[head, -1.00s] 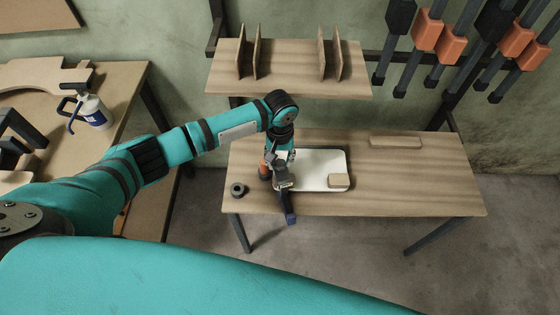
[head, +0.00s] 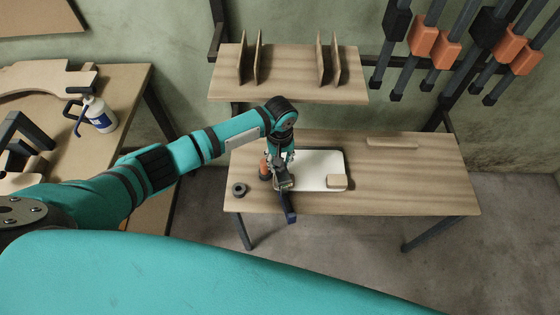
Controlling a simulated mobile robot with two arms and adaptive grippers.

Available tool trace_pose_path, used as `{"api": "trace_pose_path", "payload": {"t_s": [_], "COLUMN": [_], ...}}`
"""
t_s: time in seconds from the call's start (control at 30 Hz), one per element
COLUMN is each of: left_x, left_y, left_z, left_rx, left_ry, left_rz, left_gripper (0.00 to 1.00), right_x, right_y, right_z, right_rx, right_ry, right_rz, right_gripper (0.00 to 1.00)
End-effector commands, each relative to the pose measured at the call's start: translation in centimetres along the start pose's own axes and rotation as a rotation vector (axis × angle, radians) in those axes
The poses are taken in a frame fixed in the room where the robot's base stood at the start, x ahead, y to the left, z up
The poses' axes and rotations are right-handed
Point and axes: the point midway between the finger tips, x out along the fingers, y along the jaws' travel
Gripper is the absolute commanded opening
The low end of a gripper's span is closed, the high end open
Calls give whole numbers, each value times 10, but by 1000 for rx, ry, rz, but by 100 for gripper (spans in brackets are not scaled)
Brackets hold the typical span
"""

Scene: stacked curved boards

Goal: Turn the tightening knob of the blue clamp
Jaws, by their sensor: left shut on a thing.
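My left gripper (head: 282,183) points down at the front edge of the wooden table, at the left end of a white board. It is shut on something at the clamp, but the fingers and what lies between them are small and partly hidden. The blue clamp (head: 290,213) shows as a dark blue bar sticking out past the table's front edge just below the gripper. Its knob cannot be made out. My right gripper is not in view.
A dark ring (head: 239,189) and an orange object (head: 264,170) are left of the gripper. A shelf (head: 290,88) hangs above. The table's right side is mostly clear.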

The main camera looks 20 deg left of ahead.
Motion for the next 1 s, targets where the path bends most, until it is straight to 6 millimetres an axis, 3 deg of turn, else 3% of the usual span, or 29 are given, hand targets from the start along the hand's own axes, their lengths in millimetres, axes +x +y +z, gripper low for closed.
{"api": "trace_pose_path", "payload": {"t_s": [0.57, 1.0], "left_x": [-1, -2], "left_y": [0, 0], "left_z": [0, 0], "left_rx": [-49, -195], "left_ry": [-1, -1], "left_rz": [1, 0], "left_gripper": [10, 10], "right_x": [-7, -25], "right_y": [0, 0], "right_z": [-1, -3], "right_rx": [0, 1], "right_ry": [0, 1], "right_rz": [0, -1], "right_gripper": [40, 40]}}
